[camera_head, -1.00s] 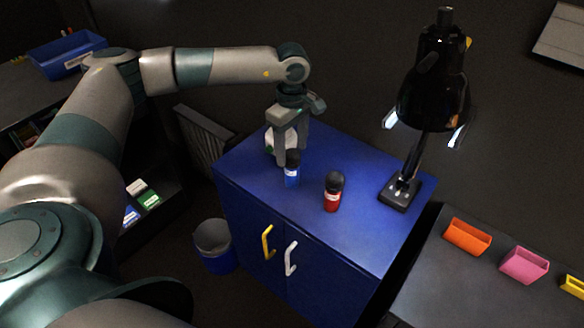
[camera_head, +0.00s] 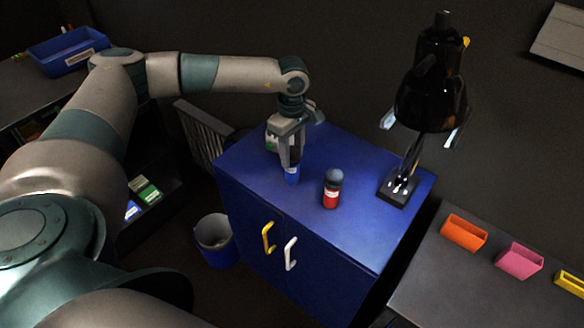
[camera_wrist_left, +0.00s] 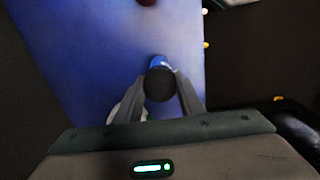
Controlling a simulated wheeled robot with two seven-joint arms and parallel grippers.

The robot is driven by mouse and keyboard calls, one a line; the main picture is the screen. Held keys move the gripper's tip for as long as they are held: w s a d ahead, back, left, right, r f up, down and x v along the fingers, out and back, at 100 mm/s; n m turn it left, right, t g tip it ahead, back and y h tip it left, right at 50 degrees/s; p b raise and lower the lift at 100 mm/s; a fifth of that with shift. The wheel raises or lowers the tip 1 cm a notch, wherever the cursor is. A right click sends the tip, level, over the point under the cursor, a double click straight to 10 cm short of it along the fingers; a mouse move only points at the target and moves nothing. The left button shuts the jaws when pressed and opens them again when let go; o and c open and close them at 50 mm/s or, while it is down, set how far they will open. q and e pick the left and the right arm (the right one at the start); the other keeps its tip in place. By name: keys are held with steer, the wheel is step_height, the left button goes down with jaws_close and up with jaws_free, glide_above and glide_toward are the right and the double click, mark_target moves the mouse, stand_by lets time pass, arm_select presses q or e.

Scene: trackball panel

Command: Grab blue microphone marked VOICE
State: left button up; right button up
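The blue microphone (camera_head: 291,176) stands upright on the blue cabinet top; its label is too small to read. My left gripper (camera_head: 291,162) points down over it, with the fingers around its upper part, hiding its head in the head view. In the left wrist view, the round black head (camera_wrist_left: 159,84) sits between the two open fingers, with a small gap visible on each side. A bit of its blue body (camera_wrist_left: 158,61) shows beyond the head. My right gripper is not in view.
A red microphone (camera_head: 332,190) with a dark head stands just right of the blue one. A black desk lamp (camera_head: 432,95) stands at the cabinet's right side. A whitish object (camera_head: 272,142) is behind the gripper. The cabinet top (camera_head: 340,240) is clear in front.

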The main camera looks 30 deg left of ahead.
arm_select(q)
jaws_close()
steer(key=shift+r, duration=0.2)
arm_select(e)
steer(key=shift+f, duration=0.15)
